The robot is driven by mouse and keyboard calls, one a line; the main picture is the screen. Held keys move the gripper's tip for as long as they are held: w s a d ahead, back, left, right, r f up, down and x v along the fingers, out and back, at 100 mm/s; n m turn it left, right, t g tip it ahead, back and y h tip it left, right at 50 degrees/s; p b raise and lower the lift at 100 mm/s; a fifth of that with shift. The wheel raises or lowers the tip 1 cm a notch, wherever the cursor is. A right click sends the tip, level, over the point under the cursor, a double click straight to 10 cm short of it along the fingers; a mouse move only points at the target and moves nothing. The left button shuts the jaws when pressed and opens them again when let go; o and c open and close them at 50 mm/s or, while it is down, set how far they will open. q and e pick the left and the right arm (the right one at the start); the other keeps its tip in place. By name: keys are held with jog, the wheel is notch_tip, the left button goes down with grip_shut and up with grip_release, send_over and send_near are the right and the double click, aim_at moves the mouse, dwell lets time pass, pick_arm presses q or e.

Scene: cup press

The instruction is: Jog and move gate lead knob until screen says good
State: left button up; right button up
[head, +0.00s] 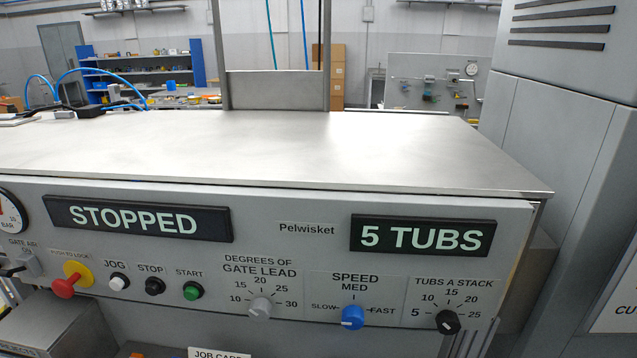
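The gate lead knob (261,307) is grey and sits on the front panel under the label "DEGREES OF GATE LEAD", with a scale from 10 to 30. Its pointer looks close to 20, but it is too small to be sure. The white JOG button (119,282) is to its left. The left screen (139,219) reads "STOPPED" and the right screen (423,236) reads "5 TUBS". Neither of my grippers is in view.
A red push-to-lock knob (67,286), black STOP button (155,286) and green START button (192,291) sit near JOG. The blue speed knob (353,317) and black stack knob (447,322) are to the right. The bare metal top (300,150) is above.

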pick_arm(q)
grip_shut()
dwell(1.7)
